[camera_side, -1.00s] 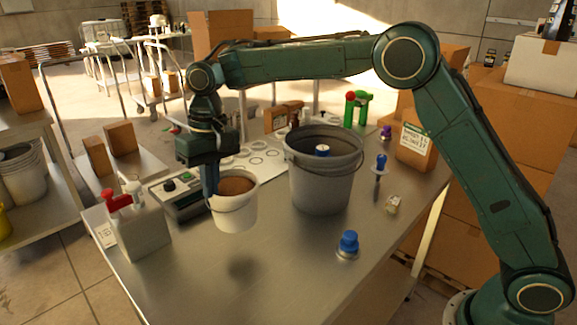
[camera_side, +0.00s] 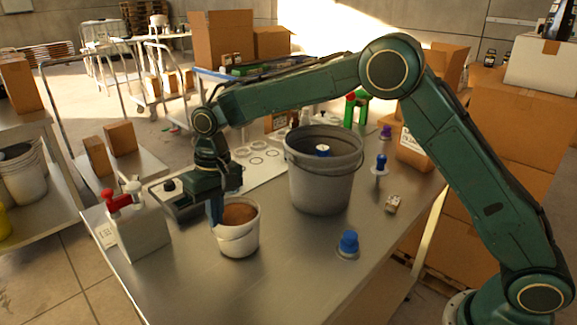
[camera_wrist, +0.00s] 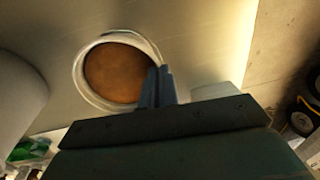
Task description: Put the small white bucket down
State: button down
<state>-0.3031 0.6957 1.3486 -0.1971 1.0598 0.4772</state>
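The small white bucket (camera_side: 238,240) with brown contents is upright at the steel table's (camera_side: 290,275) front left. Its base looks to be on the table top or just at it, with no clear gap or separate shadow. My gripper (camera_side: 216,213) points down at the bucket's left rim, its fingers looking shut on the rim. In the wrist view the bucket (camera_wrist: 88,98) shows from above, with the fingers (camera_wrist: 157,88) at its rim; the exact contact is partly hidden.
A large grey bucket (camera_side: 322,185) stands right of the small one. A box with red and white handles (camera_side: 143,232) stands left. A control box (camera_side: 183,203) is behind my gripper. A blue knob (camera_side: 348,243) is at the right. The table front is clear.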

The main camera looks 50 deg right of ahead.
jog(key=shift+f, duration=0.2)
jog(key=c, duration=2.1)
grip_release()
jog(key=shift+f, duration=0.1)
jog(key=o, duration=0.4)
jog(key=r, duration=0.8)
jog(key=d+r, duration=0.1)
jog(key=r, duration=0.3)
jog(key=shift+d+r, duration=0.1)
jog(key=shift+r, duration=0.05)
